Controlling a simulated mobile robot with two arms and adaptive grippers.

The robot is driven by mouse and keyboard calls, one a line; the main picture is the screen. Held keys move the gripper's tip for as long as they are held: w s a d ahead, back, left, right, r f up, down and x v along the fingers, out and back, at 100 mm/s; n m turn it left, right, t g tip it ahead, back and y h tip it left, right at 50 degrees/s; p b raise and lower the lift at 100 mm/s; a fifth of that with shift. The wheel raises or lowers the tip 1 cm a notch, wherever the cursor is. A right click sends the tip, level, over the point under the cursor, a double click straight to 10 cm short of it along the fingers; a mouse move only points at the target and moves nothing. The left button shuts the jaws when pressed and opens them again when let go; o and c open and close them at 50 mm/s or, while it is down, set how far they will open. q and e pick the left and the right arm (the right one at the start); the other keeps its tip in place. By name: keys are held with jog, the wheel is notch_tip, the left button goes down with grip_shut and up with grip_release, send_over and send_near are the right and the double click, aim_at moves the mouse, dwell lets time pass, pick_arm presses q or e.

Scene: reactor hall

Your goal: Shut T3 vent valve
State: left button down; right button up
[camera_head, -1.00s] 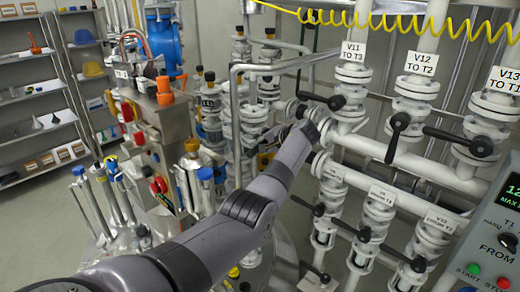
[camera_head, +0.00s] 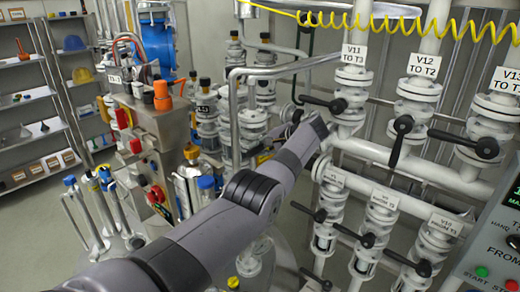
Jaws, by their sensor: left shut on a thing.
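My left arm comes in from the lower left, and its wrist end stands just below the black lever (camera_head: 325,103) of valve V11. My left gripper (camera_head: 318,127) is mostly hidden behind the wrist, among the pipes left of V11. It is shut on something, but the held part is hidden. No label in view reads T3 vent valve, so I cannot tell its position. The white V11 TO T3 label (camera_head: 354,53) hangs on the pipe above. The V11 lever points left, across its pipe. My right gripper is not in view.
Valve V12's lever (camera_head: 402,140) points down; V13's lever (camera_head: 464,142) lies sideways. A lower row of black-levered valves (camera_head: 367,240) stands below. A grey control box (camera_head: 158,130) stands left of my arm. A yellow coiled hose (camera_head: 400,22) hangs above. Shelves (camera_head: 30,100) are far left.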

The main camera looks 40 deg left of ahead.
pick_arm(q)
jog(key=c, duration=1.8)
grip_release()
jog(key=shift+w+a+r, duration=0.1)
jog(key=shift+w+r, duration=0.05)
jog(key=shift+r, duration=0.15)
jog(key=o, duration=0.3)
jog(key=shift+f, duration=0.2)
jog(key=shift+o, duration=0.2)
jog(key=v, duration=1.2)
